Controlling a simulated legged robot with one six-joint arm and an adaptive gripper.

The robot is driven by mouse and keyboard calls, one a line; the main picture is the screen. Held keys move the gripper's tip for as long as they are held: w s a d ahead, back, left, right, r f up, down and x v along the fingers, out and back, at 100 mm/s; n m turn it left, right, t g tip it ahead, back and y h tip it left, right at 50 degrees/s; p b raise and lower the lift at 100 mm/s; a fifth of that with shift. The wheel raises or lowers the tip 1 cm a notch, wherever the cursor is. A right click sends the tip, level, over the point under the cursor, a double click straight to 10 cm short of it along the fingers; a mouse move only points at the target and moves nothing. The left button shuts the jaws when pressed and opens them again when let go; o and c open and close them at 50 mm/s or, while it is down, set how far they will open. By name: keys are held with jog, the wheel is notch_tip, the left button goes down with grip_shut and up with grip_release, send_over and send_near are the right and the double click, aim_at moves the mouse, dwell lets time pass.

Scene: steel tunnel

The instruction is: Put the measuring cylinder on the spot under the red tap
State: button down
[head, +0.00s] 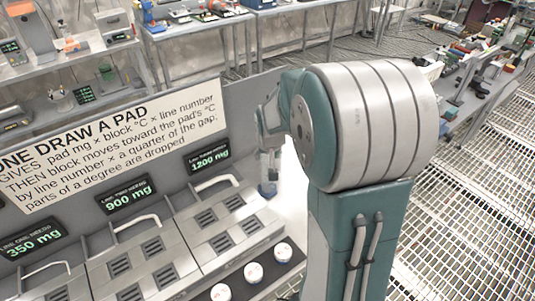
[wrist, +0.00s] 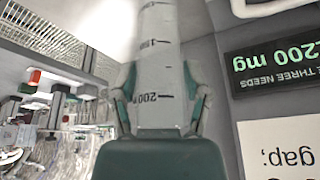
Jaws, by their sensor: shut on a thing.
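The measuring cylinder (wrist: 158,60) is pale grey with dark graduation lines and a "200" mark. It fills the upper middle of the wrist view, and its far end runs out of the top of the picture. My gripper (wrist: 160,98) is shut on it, with one teal-and-grey finger on each side. In the head view my gripper (head: 269,165) is small and partly hidden behind my arm, beside the right end of the panel. A small bluish piece shows below it; I cannot tell what it is. I cannot make out the red tap or the spot under it.
A bench with vented metal lids and handles (head: 222,226) stands at the lower left. A 1200 mg display (head: 207,157) and a printed sign (head: 110,150) are behind it. White round pads (head: 253,272) lie along its front. Grated floor (head: 470,200) is open at the right.

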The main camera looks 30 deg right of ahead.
jog(key=shift+f, duration=0.1)
jog(key=shift+c, duration=0.4)
grip_release()
